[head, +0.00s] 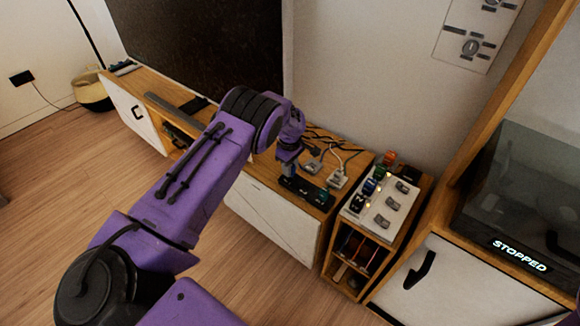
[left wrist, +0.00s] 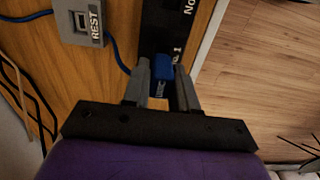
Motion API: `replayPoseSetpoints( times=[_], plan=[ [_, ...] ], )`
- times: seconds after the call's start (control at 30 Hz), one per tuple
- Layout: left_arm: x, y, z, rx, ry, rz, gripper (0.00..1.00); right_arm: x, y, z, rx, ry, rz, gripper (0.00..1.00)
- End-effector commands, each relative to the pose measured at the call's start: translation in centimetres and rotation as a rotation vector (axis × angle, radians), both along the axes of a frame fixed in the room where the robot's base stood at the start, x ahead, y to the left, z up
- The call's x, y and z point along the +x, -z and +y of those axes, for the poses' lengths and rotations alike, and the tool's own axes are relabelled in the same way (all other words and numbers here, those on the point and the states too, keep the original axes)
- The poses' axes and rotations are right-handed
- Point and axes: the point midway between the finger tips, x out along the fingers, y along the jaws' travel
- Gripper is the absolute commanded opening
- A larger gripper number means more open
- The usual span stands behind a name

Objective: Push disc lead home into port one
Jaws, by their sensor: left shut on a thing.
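My left gripper (head: 289,168) reaches down over the wooden cabinet. In the left wrist view, its two grey fingers (left wrist: 162,84) are shut on a blue plug (left wrist: 162,73), which I take to be the disc lead. The plug is at the edge of a black port box (left wrist: 160,32), beside a label partly hidden by a finger and ending in "1". I cannot tell how deep the plug sits. A blue cable (left wrist: 120,66) runs left from near it. The black box also shows in the head view (head: 306,192). My right gripper is not in view.
A grey block marked REST (left wrist: 85,22) lies left of the port box. Dark cables (left wrist: 22,85) lie behind. A dark glass-fronted unit (head: 525,200) reads STOPPED. The wooden floor (head: 245,270) is clear.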

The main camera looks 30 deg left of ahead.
Motion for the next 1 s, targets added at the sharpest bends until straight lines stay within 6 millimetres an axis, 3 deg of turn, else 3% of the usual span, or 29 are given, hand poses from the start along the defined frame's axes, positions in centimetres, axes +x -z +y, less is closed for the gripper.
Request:
replayPoseSetpoints(
  times=[1.0],
  plan=[
    [0.0, 2.6, 0.0, 0.001, 0.000, 0.000, 0.00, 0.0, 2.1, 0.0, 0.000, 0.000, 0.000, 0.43]
  ],
)
